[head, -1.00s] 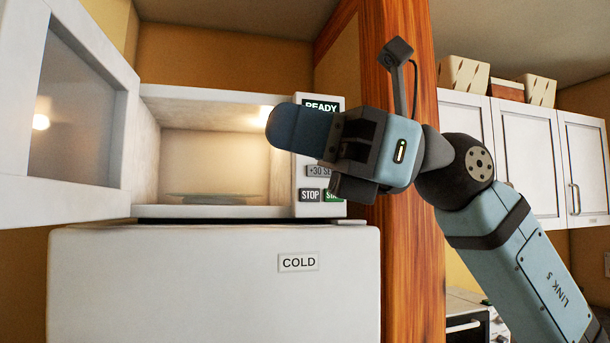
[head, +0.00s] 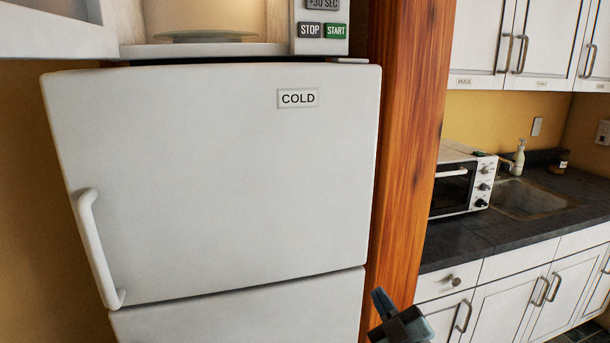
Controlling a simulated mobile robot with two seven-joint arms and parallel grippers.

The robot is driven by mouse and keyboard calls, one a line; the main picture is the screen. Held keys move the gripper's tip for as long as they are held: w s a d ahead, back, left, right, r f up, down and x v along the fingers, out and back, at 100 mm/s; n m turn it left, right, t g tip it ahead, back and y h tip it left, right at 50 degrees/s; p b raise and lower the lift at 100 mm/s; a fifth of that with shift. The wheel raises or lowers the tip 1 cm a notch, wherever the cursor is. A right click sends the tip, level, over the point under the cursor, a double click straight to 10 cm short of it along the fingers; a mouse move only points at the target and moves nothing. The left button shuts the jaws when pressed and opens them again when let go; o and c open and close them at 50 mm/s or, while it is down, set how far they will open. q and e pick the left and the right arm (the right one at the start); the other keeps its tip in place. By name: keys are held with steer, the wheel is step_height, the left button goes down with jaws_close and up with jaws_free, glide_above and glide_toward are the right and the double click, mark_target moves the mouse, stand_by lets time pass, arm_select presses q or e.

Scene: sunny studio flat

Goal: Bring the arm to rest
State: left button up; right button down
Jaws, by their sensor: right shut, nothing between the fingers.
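My right gripper (head: 384,308) shows at the bottom edge of the head view, low in front of the wooden post and right of the fridge's lower door. Only its upper part and fingers are in the picture; the rest of the arm is cut off. It is shut and holds nothing. It looks apart from the fridge, though the exact gap cannot be told. My left gripper is not in view.
A white fridge (head: 220,190) marked COLD fills the left. The microwave (head: 320,45) on top has its door (head: 55,35) open. A wooden post (head: 408,150) stands beside it. At right are a counter (head: 465,243), toaster oven (head: 455,185) and sink (head: 525,198).

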steer(key=s+d+f+m+g+h, duration=0.2)
steer(key=s+f+m, duration=0.15)
steer(key=f, duration=0.55)
steer(key=s+d+f+m+g+h, duration=0.1)
steer(key=s+f+m+g+h, duration=0.3)
steer(key=f, duration=0.6)
steer(key=s+d+f+m+g, duration=0.2)
steer(key=s+f+g, duration=0.2)
steer(key=s+f, duration=1.15)
step_height(320, 180, up, 14)
steer(key=s+p, duration=0.2)
steer(key=p, duration=1.1)
steer(key=shift+d, duration=0.4)
steer(key=shift+w+f, duration=0.1)
